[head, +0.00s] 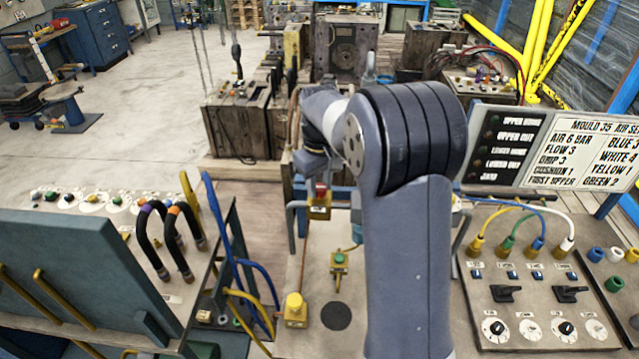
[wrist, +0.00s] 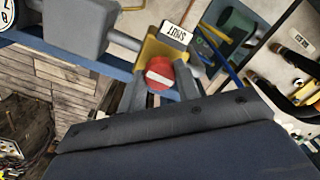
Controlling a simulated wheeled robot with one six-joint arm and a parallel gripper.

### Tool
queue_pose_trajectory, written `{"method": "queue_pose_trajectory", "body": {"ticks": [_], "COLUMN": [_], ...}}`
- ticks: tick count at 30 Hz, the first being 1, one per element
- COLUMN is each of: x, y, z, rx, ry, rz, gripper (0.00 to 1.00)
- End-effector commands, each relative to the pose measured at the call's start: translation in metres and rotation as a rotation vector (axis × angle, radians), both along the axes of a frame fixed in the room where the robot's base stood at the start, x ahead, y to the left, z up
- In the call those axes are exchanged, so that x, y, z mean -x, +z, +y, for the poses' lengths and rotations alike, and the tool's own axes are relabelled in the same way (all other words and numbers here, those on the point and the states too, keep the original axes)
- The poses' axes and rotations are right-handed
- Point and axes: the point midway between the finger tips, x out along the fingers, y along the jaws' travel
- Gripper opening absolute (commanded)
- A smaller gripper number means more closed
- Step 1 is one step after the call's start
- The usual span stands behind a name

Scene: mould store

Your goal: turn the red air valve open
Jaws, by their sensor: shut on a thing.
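The red air valve (wrist: 160,74) is a round red knob with a pale bar across its face, on a yellow block (wrist: 158,48) beside a plate reading SHUT (wrist: 177,36). In the head view the red knob (head: 321,190) sits on its yellow block (head: 319,209), left of my arm. My gripper (wrist: 160,82) has its two fingers on either side of the knob and is shut on it. In the head view my arm hides most of the gripper. Part of the knob's near side is hidden in the wrist view.
A grey pipe (head: 298,206) runs beside the valve. A panel with black levers and dials (head: 545,318) lies right. Blue and yellow hoses (head: 250,285) rise at left.

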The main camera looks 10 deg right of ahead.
Motion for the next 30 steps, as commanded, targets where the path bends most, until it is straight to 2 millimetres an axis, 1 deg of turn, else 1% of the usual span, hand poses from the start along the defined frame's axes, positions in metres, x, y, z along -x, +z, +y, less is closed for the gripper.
{"method": "queue_pose_trajectory", "body": {"ticks": [9,20,21,28,30], "x": [-0.0006,-0.0006,-0.0006,-0.0003,-0.0003], "y": [0.0011,0.0011,0.0011,0.0006,0.0004], "z": [0.0001,0.0001,0.0001,0.0,0.0], "rx": [0.0,0.001,0.001,0.0,0.0], "ry": [0.058,0.06,0.06,0.059,0.059], "rz": [-0.003,-0.004,-0.004,-0.002,-0.001], "gripper": [0.09,0.09,0.34,0.53,0.53]}}
